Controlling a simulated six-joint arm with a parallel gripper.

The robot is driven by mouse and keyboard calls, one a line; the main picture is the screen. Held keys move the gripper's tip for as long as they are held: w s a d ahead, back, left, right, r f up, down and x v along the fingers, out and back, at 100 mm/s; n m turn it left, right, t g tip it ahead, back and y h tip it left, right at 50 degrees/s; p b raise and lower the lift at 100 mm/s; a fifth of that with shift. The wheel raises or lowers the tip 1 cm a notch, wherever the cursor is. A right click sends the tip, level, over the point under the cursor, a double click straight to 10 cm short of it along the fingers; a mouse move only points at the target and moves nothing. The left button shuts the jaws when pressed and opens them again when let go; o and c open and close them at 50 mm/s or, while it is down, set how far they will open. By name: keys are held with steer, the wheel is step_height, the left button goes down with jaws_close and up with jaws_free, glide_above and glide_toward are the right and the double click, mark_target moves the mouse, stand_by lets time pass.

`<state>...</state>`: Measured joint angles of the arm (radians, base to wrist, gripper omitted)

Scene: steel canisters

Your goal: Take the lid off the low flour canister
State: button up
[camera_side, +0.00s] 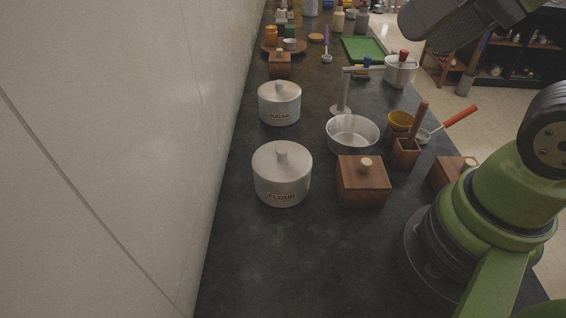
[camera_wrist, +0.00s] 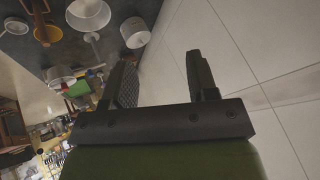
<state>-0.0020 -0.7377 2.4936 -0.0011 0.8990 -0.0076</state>
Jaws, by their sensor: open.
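The flour canister (camera_side: 281,190) is a low, round, pale steel pot with a dark FLOUR label. It stands upright on the counter, near the wall. The fingers are apart from the flour canister.
A steel pan (camera_side: 352,135) and a lidded wooden box (camera_side: 363,185) stand right of the flour canister. A metal stand (camera_side: 345,92) rises behind the pan. The wall (camera_side: 120,130) runs close on the left. The dark counter (camera_side: 290,260) is clear in front.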

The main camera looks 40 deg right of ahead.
steer(key=w+a+f+n+g, duration=0.1)
steer(key=w+f+n+g, duration=0.2)
steer(key=w, duration=0.4)
steer(key=n+g+h, duration=0.1)
steer(key=n+g, duration=0.2)
steer(key=n, duration=0.4)
glide_toward(282, 150)
steer(key=f, duration=0.3)
steer(key=shift+w+a+f+n, duration=0.2)
steer(key=shift+w+f+n, duration=0.15)
steer(key=shift+f+n, duration=0.05)
steer(key=shift+w+a+f, duration=0.1)
steer(key=shift+f, duration=1.25)
steer(key=shift+a+f, duration=0.1)
steer(key=shift+f, duration=1.25)
jaws_close()
